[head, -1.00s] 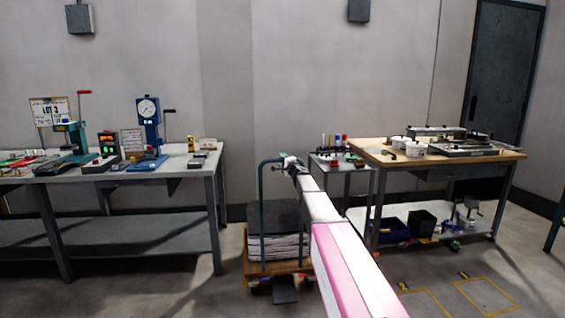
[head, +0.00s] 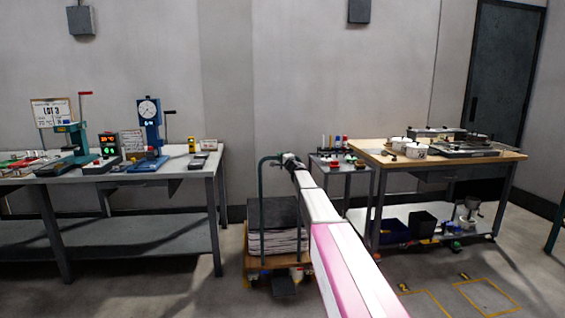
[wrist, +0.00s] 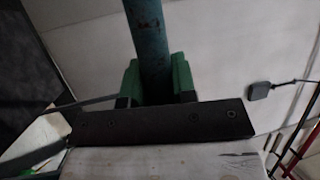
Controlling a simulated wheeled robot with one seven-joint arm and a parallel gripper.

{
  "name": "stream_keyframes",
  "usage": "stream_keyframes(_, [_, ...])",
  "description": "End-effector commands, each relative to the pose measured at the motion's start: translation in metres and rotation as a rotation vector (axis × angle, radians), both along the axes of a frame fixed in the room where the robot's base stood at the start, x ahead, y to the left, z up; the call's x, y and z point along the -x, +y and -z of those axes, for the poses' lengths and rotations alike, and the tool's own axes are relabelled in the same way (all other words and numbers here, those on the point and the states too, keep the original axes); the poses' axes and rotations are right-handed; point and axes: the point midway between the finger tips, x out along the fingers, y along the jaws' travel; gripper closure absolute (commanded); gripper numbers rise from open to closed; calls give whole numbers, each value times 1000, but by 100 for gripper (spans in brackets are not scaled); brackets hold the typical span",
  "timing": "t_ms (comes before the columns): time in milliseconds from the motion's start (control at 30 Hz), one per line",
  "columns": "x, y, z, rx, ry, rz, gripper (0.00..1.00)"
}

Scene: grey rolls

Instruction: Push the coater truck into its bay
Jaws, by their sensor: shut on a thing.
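The truck is a low cart with a wooden deck (head: 262,262), a green tube handle (head: 262,190) and a stack of grey sheets (head: 272,228) on it. It stands on the floor between the two benches. My gripper (head: 292,162) is at the top of the handle, at the end of my outstretched arm. In the wrist view the green fingers of my gripper (wrist: 157,82) are shut on the teal handle tube (wrist: 150,40), one finger on each side. My arm hides the right side of the cart. I cannot tell which floor area is its bay.
A grey bench (head: 205,168) with presses stands left. A small side table (head: 345,169) and a wood-topped bench (head: 370,155) stand right of the cart. Yellow floor outlines (head: 485,297) lie front right, with bare floor around them. The wall is close behind.

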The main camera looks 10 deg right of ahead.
Motion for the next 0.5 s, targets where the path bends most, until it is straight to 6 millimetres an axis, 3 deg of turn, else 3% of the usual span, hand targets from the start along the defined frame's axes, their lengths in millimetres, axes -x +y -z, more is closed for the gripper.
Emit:
stream_keyframes(33, [-35,-2,1,-1,3,5,100])
stream_keyframes(100, [-60,-2,1,-1,4,6,100])
stream_keyframes(300, [-126,-2,2,-1,4,6,100])
stream_keyframes(500, [-177,-1,2,0,5,6,100])
